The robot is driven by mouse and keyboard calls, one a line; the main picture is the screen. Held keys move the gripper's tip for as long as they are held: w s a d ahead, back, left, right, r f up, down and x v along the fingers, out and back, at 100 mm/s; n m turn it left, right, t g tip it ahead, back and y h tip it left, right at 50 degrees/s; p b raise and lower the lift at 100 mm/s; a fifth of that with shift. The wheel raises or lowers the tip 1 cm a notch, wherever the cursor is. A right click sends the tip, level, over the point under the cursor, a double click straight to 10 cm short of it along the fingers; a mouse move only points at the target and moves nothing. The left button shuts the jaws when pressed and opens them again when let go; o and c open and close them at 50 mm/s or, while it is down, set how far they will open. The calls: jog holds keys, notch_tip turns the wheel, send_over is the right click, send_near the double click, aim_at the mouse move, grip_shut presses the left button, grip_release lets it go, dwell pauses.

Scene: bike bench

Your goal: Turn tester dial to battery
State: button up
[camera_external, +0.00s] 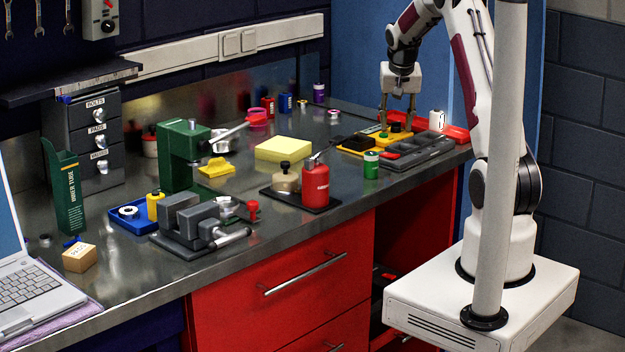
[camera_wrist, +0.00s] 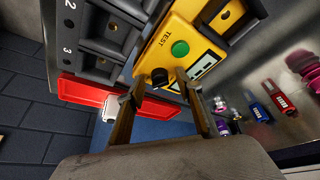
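The yellow tester (camera_wrist: 150,62) lies on the bench and fills the upper middle of the wrist view. It carries a green button (camera_wrist: 180,48) beside the word TEST, a black dial (camera_wrist: 160,77) and a pale display window (camera_wrist: 204,66). In the external view the tester (camera_external: 383,142) is at the far right end of the bench. My gripper (camera_wrist: 157,91) is open and points down, with one finger on each side of the black dial. I cannot tell whether the fingers touch it. The dial's pointer and setting marks are not readable.
A grey numbered tray (camera_external: 415,150) lies right beside the tester. A red tray (camera_external: 457,133) and a white cylinder (camera_external: 436,120) are behind it. A green jar (camera_external: 371,165) stands in front.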

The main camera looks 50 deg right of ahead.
jog(key=shift+r, duration=0.15)
jog(key=v, duration=1.1)
jog(key=shift+r, duration=0.35)
jog(key=shift+s, duration=0.1)
jog(key=shift+m, duration=0.7)
jog(key=shift+a+x, duration=0.1)
jog(key=shift+x, duration=0.95)
jog(key=shift+a+x, duration=0.15)
jog(key=shift+x, duration=0.95)
jog(key=shift+f, duration=0.1)
jog(key=shift+x, duration=3.85)
grip_shut()
